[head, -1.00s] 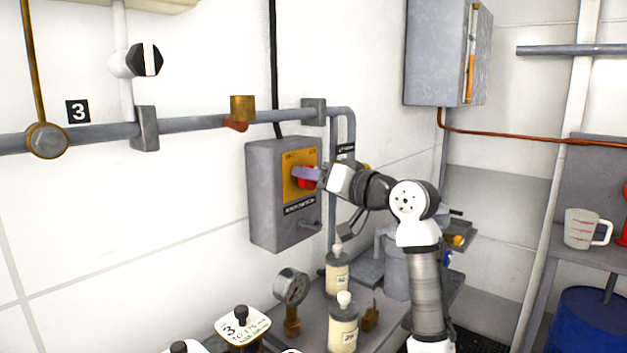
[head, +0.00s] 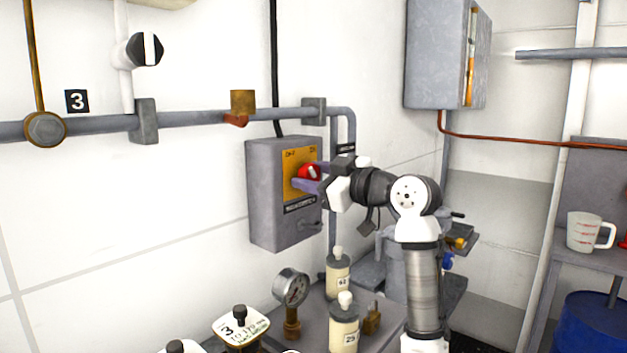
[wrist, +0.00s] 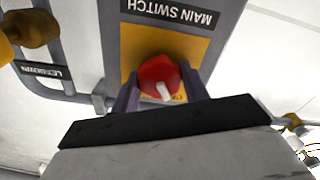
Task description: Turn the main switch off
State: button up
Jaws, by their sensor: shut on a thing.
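The main switch box (head: 270,205) is a grey box on the white wall with a yellow plate (head: 293,160) on its front. Its red rotary knob (head: 308,172) sits on that plate, and in the wrist view the knob (wrist: 157,75) shows a white pointer bar. My gripper (head: 303,182) reaches the box from the right. In the wrist view its two purple fingers (wrist: 160,92) are on either side of the knob, shut on it. The label MAIN SWITCH reads upside down in the wrist view. The plate's position marks are too small to read surely.
A grey pipe (head: 190,122) runs above the box. Below stand a pressure gauge (head: 291,288) and cream bottles (head: 338,275) on a grey bench. A grey cabinet (head: 435,55) hangs at upper right. A measuring jug (head: 587,232) stands on the right shelf.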

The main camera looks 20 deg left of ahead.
jog(key=shift+n, duration=1)
jog(key=o, duration=1)
jog(key=b+v, duration=0.3)
jog(key=v, duration=1.1)
jog(key=shift+a, duration=0.1)
